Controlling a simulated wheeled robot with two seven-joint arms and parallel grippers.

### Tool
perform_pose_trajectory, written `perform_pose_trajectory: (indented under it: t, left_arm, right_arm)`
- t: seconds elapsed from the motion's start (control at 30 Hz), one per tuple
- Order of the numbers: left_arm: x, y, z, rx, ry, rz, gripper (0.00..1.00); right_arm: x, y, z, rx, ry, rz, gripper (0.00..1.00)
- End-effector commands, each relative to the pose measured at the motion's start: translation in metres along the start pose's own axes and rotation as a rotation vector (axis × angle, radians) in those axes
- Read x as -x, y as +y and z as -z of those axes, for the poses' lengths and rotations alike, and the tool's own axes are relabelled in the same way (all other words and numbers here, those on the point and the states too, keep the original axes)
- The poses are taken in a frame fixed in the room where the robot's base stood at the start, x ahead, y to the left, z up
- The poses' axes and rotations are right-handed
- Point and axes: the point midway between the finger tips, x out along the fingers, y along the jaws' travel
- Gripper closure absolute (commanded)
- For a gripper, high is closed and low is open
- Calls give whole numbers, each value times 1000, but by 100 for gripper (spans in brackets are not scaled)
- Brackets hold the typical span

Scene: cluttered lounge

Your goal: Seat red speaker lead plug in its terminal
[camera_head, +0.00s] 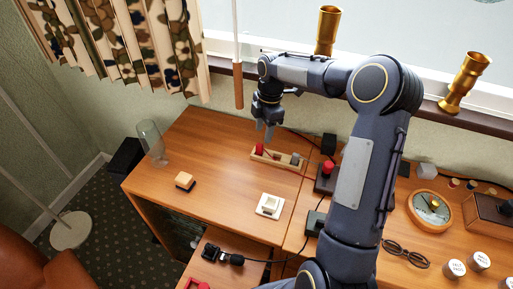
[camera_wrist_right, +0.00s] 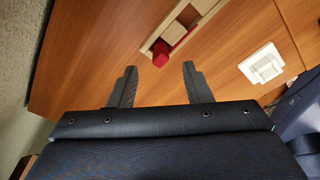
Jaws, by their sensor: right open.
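My right gripper (camera_head: 268,135) is open, with its fingers pointing down over the left end of a narrow wooden holder (camera_head: 277,165) on the desk. A red piece (camera_head: 259,149), which looks like a plug, stands in that end of the holder. In the right wrist view the same red piece (camera_wrist_right: 160,54) lies just beyond the gap between the open fingertips (camera_wrist_right: 159,72), and nothing is held. A second red piece (camera_head: 328,166) tops a dark block (camera_head: 325,182) right of the holder. I cannot tell which part is the terminal. My left gripper is out of view.
A grey piece (camera_head: 296,160) sits in the holder's right end. A clock (camera_head: 430,208) and glasses (camera_head: 405,253) lie right of my arm.

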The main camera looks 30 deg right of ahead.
Motion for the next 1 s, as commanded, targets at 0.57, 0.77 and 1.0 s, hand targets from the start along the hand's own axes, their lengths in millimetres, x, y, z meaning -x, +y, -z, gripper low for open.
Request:
perform_pose_trajectory:
  t: [0.57, 0.77, 1.0]
  left_arm:
    - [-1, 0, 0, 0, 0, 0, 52]
    - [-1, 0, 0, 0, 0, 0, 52]
    - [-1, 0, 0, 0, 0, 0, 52]
  right_arm:
    - [-66, 0, 7, -4, 1, 0, 55]
    - [-66, 0, 7, -4, 0, -1, 55]
    - [-66, 0, 7, -4, 0, -1, 87]
